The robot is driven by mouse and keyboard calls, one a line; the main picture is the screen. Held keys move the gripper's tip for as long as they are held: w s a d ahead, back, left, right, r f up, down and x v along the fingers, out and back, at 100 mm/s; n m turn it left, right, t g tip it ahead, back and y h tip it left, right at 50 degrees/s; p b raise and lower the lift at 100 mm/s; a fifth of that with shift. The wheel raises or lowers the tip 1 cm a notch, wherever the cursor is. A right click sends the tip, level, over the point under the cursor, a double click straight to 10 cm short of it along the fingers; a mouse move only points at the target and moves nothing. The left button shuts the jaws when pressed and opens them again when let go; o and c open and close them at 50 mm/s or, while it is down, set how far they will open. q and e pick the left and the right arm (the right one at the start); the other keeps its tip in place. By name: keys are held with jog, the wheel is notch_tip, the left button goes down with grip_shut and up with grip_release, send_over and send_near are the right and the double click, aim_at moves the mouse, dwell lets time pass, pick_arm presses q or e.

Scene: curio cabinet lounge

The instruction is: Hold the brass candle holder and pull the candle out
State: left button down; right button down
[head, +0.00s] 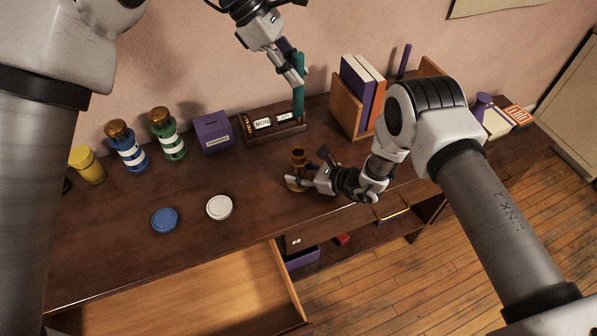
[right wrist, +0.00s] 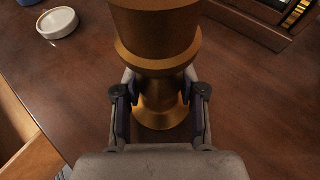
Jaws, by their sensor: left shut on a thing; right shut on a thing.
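The brass candle holder (head: 298,158) stands on the dark wooden desk, with its socket at the top. My right gripper (head: 297,182) is shut on its narrow stem. The right wrist view shows the holder (right wrist: 155,45) large, with a dark finger of my right gripper (right wrist: 160,102) on each side of the stem. My left gripper (head: 298,76) is shut on the teal candle (head: 298,102) near its upper part. The candle is upright, above the holder and apart from it. In the head view its lower end overlaps the calendar block behind.
The wooden calendar block (head: 275,128) and a purple box (head: 213,132) stand behind the holder. Books in a wooden rack (head: 347,103) are to the right. Striped bottles (head: 168,140) stand left. A white lid (head: 219,207) and blue lid (head: 165,220) lie in front. An open drawer (head: 215,295) juts out below.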

dwell(0.4)
jog(key=c, duration=0.6)
grip_release()
